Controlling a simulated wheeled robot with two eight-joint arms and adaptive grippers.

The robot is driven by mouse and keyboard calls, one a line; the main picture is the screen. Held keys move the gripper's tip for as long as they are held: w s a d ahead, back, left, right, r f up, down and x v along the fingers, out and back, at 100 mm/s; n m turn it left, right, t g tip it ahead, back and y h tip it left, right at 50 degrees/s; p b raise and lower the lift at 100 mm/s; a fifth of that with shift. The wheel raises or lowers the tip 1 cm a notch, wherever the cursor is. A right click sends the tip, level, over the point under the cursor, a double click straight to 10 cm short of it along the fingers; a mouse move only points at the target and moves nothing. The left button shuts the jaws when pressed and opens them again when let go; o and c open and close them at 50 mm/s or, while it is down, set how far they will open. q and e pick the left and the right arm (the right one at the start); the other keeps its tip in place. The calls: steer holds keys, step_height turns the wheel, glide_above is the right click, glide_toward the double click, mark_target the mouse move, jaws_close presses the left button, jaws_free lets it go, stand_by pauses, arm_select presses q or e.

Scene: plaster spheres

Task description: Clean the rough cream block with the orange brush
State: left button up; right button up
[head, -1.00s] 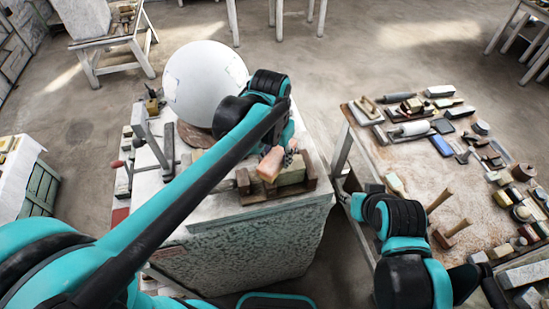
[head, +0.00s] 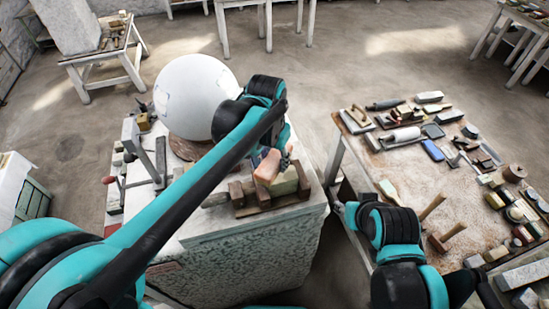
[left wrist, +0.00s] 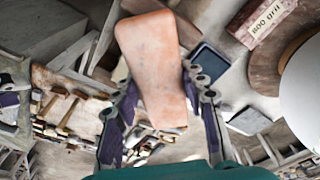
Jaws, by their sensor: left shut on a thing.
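My left gripper (head: 280,153) is shut on the orange brush (head: 266,166), a smooth salmon-orange piece. In the left wrist view, the brush (left wrist: 155,70) sits between the two fingers (left wrist: 160,120); its bristles cannot be made out. The cream block (head: 285,184) lies in a brown wooden holder (head: 262,204) on the plaster-topped stand, near its front right corner. The brush is over the left part of the block in the head view; I cannot tell if they touch. My right gripper (head: 345,208) is low beside the right table's left edge, small and partly hidden.
A large white sphere (head: 195,88) stands on the stand (head: 165,205) behind my left arm. A metal upright tool (head: 150,155) is at its left. The right table (head: 405,165) is crowded with tools and blocks. A floor gap separates stand and table.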

mark_target(267, 168)
arm_select(q)
steer(key=shift+s+a+r+p, duration=0.4)
steer(key=shift+s+r, duration=0.2)
steer(key=shift+s, duration=0.2)
steer(key=shift+w+f, duration=0.1)
steer(key=shift+f, duration=0.1)
steer(key=shift+f+b, duration=0.6)
steer(key=shift+b, duration=0.05)
steer(key=shift+s+a+r, duration=0.1)
steer(key=shift+s+a, duration=0.15)
steer(key=shift+s, duration=0.25)
steer(key=shift+s+a, duration=0.25)
steer(key=shift+s, duration=0.3)
steer(key=shift+w, duration=0.1)
